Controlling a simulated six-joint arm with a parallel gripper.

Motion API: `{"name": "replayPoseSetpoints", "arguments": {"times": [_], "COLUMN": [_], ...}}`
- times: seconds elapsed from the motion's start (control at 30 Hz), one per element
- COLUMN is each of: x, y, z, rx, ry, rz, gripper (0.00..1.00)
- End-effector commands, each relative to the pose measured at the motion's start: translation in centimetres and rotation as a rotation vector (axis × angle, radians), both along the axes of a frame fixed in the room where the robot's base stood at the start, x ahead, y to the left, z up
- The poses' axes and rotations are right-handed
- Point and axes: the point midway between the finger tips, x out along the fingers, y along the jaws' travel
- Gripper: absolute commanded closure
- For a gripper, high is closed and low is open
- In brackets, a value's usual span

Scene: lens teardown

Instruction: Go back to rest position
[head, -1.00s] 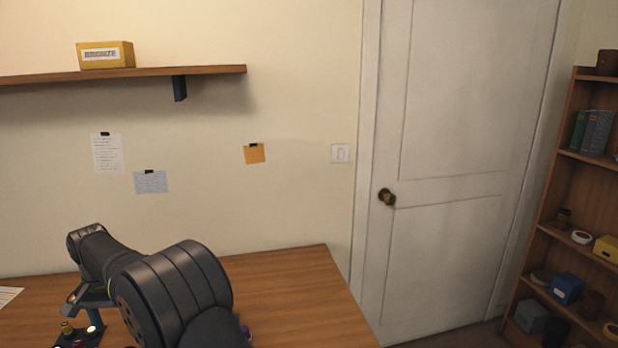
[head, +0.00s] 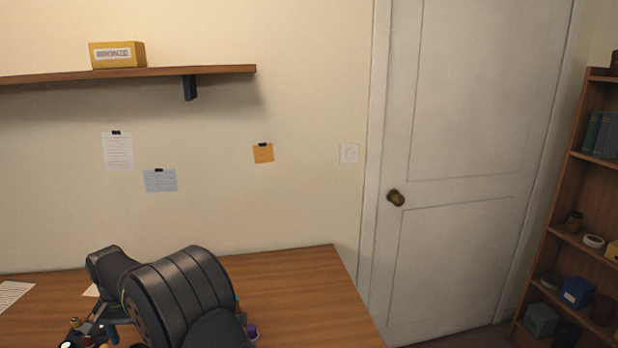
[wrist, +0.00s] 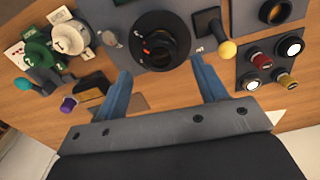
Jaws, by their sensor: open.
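My gripper (wrist: 162,92) shows in the wrist view with its two blue fingers spread wide and nothing between them. It hangs over the wooden desk. A black round lens part (wrist: 160,40) with orange marks sits on a grey plate beyond the fingertips and apart from them.
In the wrist view a yellow-knobbed lever (wrist: 227,49) and a panel with several round parts (wrist: 268,84) lie at right. Green parts (wrist: 38,52), a teal knob (wrist: 21,85) and a purple knob (wrist: 68,103) lie at left. The desk's right side is clear in the head view.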

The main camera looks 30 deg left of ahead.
Motion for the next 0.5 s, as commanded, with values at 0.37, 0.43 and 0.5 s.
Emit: {"name": "replayPoseSetpoints", "arguments": {"times": [0.37, 0.43, 0.5], "x": [0.0, 0.0, 0.0], "y": [0.0, 0.0, 0.0], "z": [-4.5, -4.5, -4.5], "rx": [0.000, -0.001, -0.001], "ry": [0.000, 0.001, 0.001], "rz": [0.122, 0.180, 0.237], "gripper": [0.35, 0.35, 0.35]}}
